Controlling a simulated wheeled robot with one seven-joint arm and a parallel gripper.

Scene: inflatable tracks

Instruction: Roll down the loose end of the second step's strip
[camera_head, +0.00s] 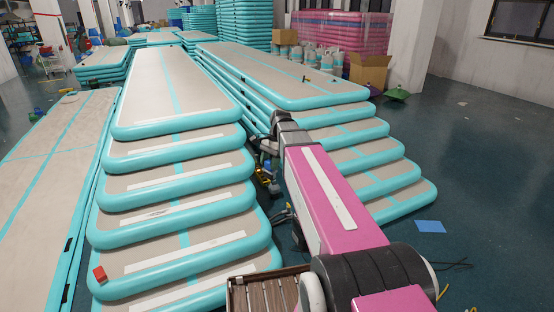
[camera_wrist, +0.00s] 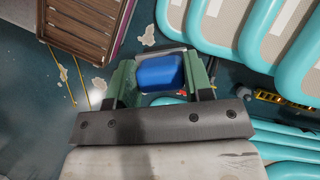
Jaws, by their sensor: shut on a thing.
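My gripper (camera_wrist: 160,76) has green fingers and is shut on a blue block (camera_wrist: 158,72) in the wrist view. In the head view my gripper cannot be made out clearly. The left stack of beige and turquoise inflatable tracks forms steps, each with a white strip across it. The second step (camera_head: 118,252) from the bottom bears a long white strip (camera_head: 185,258); I cannot tell which end of it is loose. A red block (camera_head: 99,274) sits at that step's left front edge. Track edges and strips also show at the right of the wrist view, apart from my gripper.
A slatted wooden crate (camera_head: 240,296) stands at the front and also shows in the wrist view (camera_wrist: 85,25). Small tools lie in the gap between the stacks. A right stack (camera_head: 400,200) stands beyond the gap. Open floor (camera_head: 480,200) lies right, with a blue sheet (camera_head: 430,226).

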